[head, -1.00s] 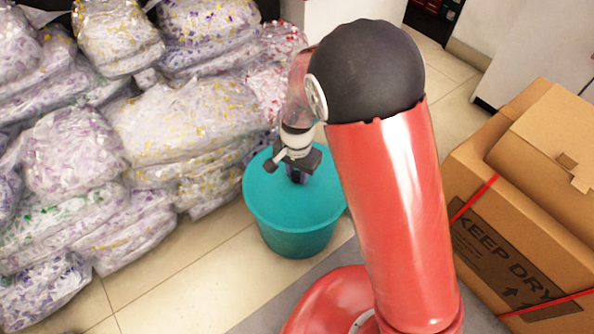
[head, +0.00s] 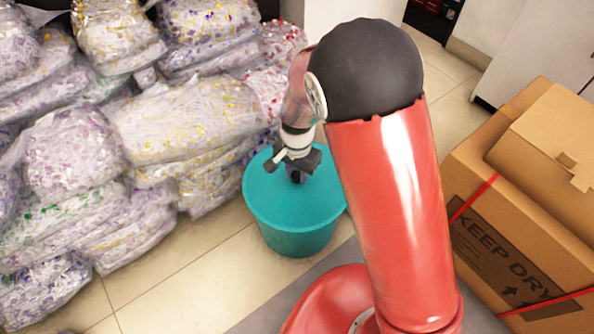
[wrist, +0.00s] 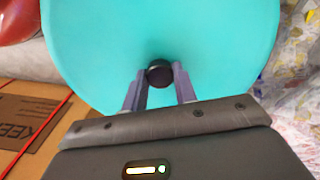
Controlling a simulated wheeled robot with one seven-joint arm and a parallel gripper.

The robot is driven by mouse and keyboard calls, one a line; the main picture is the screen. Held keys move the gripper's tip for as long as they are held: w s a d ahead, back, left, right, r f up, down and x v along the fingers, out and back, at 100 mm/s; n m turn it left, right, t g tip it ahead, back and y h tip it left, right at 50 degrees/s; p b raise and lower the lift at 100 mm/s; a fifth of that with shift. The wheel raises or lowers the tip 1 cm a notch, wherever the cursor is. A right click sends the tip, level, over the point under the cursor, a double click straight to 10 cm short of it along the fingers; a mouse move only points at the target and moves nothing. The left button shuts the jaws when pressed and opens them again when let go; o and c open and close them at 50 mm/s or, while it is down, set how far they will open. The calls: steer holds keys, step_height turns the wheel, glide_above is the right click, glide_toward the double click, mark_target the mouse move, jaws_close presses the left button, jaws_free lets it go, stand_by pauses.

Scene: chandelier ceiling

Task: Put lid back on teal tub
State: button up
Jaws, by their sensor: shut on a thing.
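The teal tub (head: 292,241) stands on the tiled floor in the middle of the head view. Its teal lid (head: 275,197) lies over the tub's top and looks level; my arm hides the right part of the rim. The lid fills much of the wrist view (wrist: 215,45), with a dark round knob (wrist: 159,73) at its middle. My gripper (wrist: 160,85) points down at the lid, its two fingers on either side of the knob and shut on it. In the head view my gripper (head: 297,172) covers most of the knob.
Clear bags of shredded paper (head: 185,120) are stacked left of and behind the tub. Cardboard boxes (head: 525,215) with red straps stand at the right. Bare floor tiles (head: 190,265) lie in front and to the left.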

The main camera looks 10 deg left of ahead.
stand_by(0.4)
steer(key=o, duration=1.1)
steer(key=shift+o, duration=0.6)
steer(key=o, duration=0.4)
steer(key=shift+r, duration=0.1)
steer(key=shift+r+p, duration=3)
steer(key=shift+r, duration=0.4)
